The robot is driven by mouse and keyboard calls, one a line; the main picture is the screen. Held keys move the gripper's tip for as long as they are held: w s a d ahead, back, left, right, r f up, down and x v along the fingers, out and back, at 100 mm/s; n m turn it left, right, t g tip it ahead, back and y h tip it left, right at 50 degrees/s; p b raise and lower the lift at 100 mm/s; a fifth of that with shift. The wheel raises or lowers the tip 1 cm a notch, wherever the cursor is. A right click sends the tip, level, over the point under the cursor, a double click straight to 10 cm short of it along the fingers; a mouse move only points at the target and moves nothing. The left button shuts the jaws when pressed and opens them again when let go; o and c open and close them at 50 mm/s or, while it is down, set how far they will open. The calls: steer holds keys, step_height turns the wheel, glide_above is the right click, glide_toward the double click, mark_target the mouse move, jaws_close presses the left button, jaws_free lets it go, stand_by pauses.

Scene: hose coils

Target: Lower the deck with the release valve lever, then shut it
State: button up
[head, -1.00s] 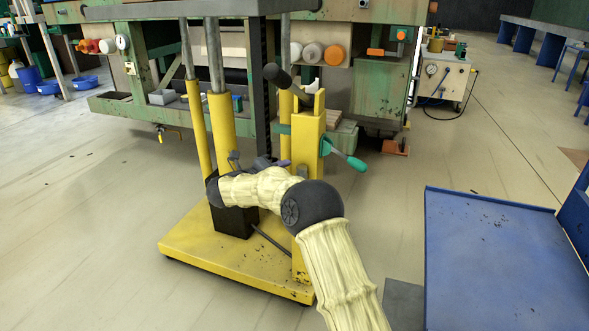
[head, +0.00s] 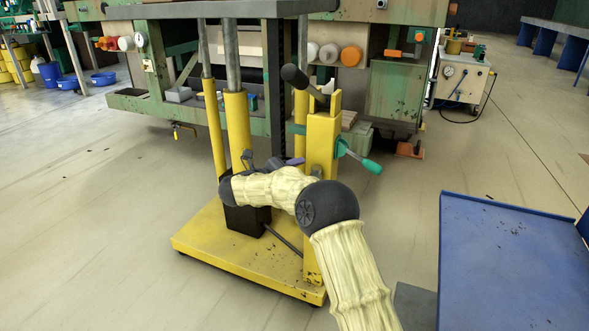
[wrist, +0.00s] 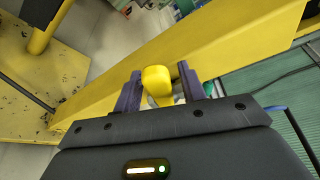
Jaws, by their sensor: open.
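The lift's grey deck (head: 180,11) stands raised at the top of the head view, above yellow posts with shiny rods (head: 237,120). In the wrist view a yellow rounded knob (wrist: 157,77), seemingly the release valve lever's end, sits between the purple fingers of my gripper (wrist: 159,92). The fingers are open, with gaps visible at the knob's sides. In the head view my gripper (head: 292,162) is beside the yellow front post (head: 321,143), and my arm hides the lever there. Whether the lever is turned cannot be told.
A teal-gripped handle (head: 360,158) and a black-gripped handle (head: 295,76) stick out from the front post. The yellow base (head: 205,243) lies on the floor below. A blue table (head: 510,265) stands at right, with a green machine (head: 405,95) behind. Floor at left is clear.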

steer(key=p+v, duration=0.5)
steer(key=v, duration=1.1)
steer(key=shift+s+a, duration=0.3)
